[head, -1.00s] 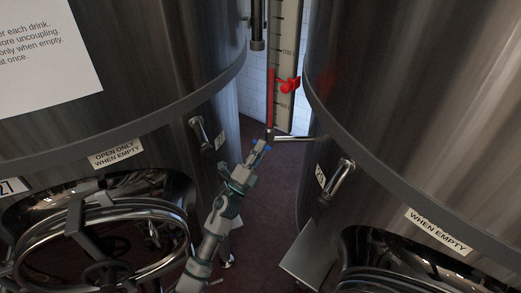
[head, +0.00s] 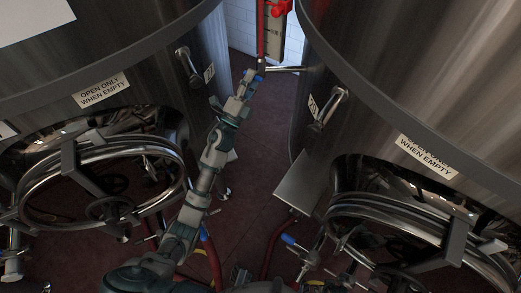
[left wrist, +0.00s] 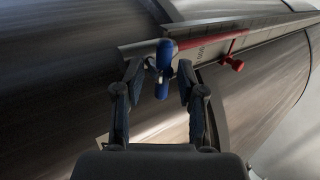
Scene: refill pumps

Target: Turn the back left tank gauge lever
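The tank gauge is a tall pale scale (head: 274,36) with a red column and a red marker (head: 281,7), standing between two steel tanks at the top of the head view. Its column and red marker (left wrist: 235,64) also show in the left wrist view. A small blue lever (left wrist: 163,58) sits at the lower end of the gauge. My left gripper (head: 249,76) reaches up to this end; in the wrist view its two dark fingers (left wrist: 160,84) are apart, with the lever between or just beyond their tips. Contact cannot be told. My right gripper is out of view.
Large steel tanks stand at left (head: 120,52) and right (head: 420,70), with round hatch wheels (head: 100,185) below. A metal handle (head: 330,106) juts from the right tank. Red hoses and a blue-handled valve (head: 289,240) lie low. A narrow floor gap (head: 250,160) separates the tanks.

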